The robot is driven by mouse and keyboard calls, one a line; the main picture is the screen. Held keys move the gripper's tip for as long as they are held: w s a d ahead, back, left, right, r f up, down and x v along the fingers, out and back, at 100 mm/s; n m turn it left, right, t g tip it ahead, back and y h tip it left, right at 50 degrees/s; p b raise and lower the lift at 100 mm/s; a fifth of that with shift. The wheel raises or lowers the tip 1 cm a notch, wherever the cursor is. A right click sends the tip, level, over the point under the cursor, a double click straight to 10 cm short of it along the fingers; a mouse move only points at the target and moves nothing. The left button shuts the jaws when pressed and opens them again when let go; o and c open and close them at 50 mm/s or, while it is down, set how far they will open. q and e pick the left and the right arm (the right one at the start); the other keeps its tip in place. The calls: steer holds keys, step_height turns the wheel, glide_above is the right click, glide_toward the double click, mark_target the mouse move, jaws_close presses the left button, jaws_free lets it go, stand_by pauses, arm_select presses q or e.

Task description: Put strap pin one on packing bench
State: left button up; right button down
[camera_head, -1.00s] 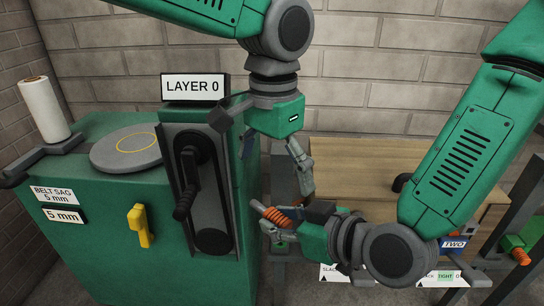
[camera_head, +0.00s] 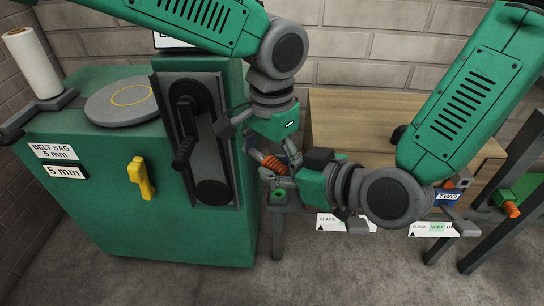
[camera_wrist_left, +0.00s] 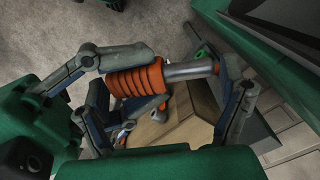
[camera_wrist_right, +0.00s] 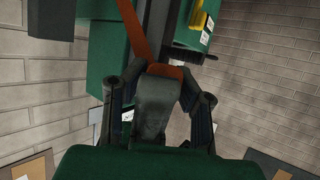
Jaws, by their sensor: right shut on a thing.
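The strap pin has an orange ribbed grip (camera_wrist_left: 135,80) and a grey shaft (camera_wrist_left: 187,71) with an orange ring near its far end. In the head view its orange grip (camera_head: 270,163) shows in front of the green machine's right side. My right gripper (camera_head: 287,180) is shut on this pin at the grip. My left gripper (camera_wrist_left: 165,108) has its fingers spread either side of the pin, apparently not clamped on it. A wooden surface (camera_head: 350,115), possibly the packing bench, stands behind my arms and is partly hidden. No number shows on the held pin.
The green machine (camera_head: 120,220) with a belt drive (camera_head: 200,140) and yellow handle (camera_head: 140,178) stands left. A blue TWO plate (camera_head: 447,197) and slack/tight cards (camera_head: 432,229) are at right. A dark frame (camera_head: 510,180) is farther right. Grey floor is clear in front.

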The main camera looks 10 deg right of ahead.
arm_select(q)
steer(key=c, duration=0.7)
arm_select(e)
steer(key=c, duration=1.2)
jaws_free()
